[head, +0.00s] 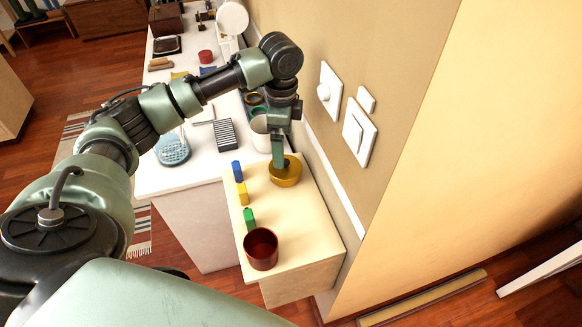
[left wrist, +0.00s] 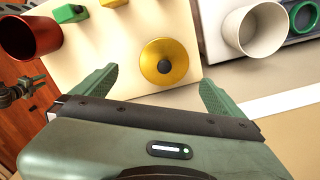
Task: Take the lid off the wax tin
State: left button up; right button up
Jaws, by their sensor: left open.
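The wax tin (head: 286,178) is a round, gold-coloured tin on the pale wooden board beside the wall. In the left wrist view its golden lid (left wrist: 165,63) shows from above, with a dark round knob in the middle. My left gripper (head: 279,160) points down over the tin in the head view and hides part of its top. In the left wrist view the open fingers of my left gripper (left wrist: 156,88) stand to either side of the near edge of the tin, with nothing between them. My right gripper is in neither view.
A dark red cup (head: 261,249) stands at the board's near end. Green (head: 249,217), yellow (head: 243,194) and blue (head: 237,171) blocks line its left edge. A white cup (head: 261,134) stands behind the tin. The wall with switches (head: 359,132) is close on the right.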

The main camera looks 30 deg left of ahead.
aim_at(287, 161)
pick_arm(q)
jog(key=shift+w+f, duration=0.35)
jog(key=shift+f, duration=0.2)
jog(key=shift+w+f, duration=0.15)
jog(key=shift+f, duration=0.65)
jog(key=shift+s+d+f+p, duration=0.1)
jog(key=shift+s+f+p, duration=0.05)
jog(key=shift+f+p, duration=0.15)
jog(key=shift+s+f+p, duration=0.15)
jog(key=shift+f, duration=0.25)
jog(key=f, duration=0.3)
jog(key=shift+w+d+f+p, duration=0.15)
jog(key=shift+w+f+p, duration=0.15)
jog(key=shift+w+f, duration=0.1)
jog(key=shift+f, duration=0.25)
jog(key=c, duration=1.2)
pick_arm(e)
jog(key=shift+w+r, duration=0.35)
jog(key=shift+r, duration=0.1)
